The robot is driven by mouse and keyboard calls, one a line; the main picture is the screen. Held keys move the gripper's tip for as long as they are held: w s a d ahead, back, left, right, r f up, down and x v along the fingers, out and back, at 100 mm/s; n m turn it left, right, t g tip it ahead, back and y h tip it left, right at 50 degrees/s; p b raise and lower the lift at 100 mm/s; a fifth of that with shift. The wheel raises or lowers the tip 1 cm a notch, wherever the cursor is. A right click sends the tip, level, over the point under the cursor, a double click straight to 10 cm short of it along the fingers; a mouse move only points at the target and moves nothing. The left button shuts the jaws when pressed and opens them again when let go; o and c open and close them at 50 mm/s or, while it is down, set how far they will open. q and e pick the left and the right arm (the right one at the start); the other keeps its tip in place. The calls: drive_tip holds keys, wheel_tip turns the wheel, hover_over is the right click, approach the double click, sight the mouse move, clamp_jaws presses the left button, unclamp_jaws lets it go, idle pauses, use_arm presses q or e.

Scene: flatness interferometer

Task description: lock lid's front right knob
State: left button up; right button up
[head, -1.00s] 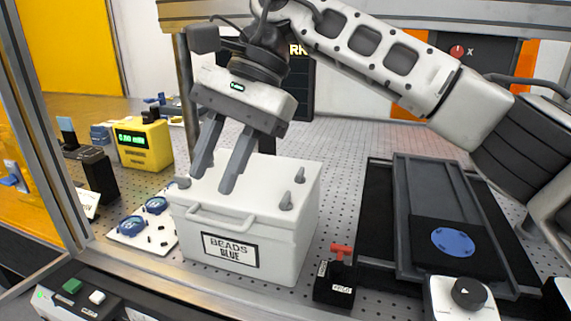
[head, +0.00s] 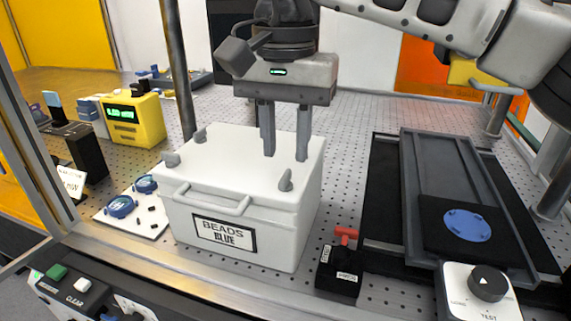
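A white box (head: 240,235) labelled "BEADS BLUE" stands on the perforated table with its white lid (head: 235,155) on. The front right knob (head: 286,180), a small grey upright lever, sits at the lid's near right corner. A front left knob (head: 171,159) and a back left knob (head: 201,133) also show. The back right knob is not seen; the gripper may hide it. My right gripper (head: 286,156) points down over the lid's right part, just behind the front right knob. Its two fingers are apart with nothing seen between them. My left gripper is out of view.
A black block with a red handle (head: 346,233) stands right of the box. A dark rail fixture with a blue disc (head: 466,225) is further right, a dial box (head: 488,284) before it. A white plate with blue rings (head: 120,207) lies left of the box.

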sight(285, 175)
wheel_tip(285, 175, down, 4)
drive_tip(key=shift+r, duration=0.25)
drive_tip(key=shift+f, duration=0.3)
clamp_jaws()
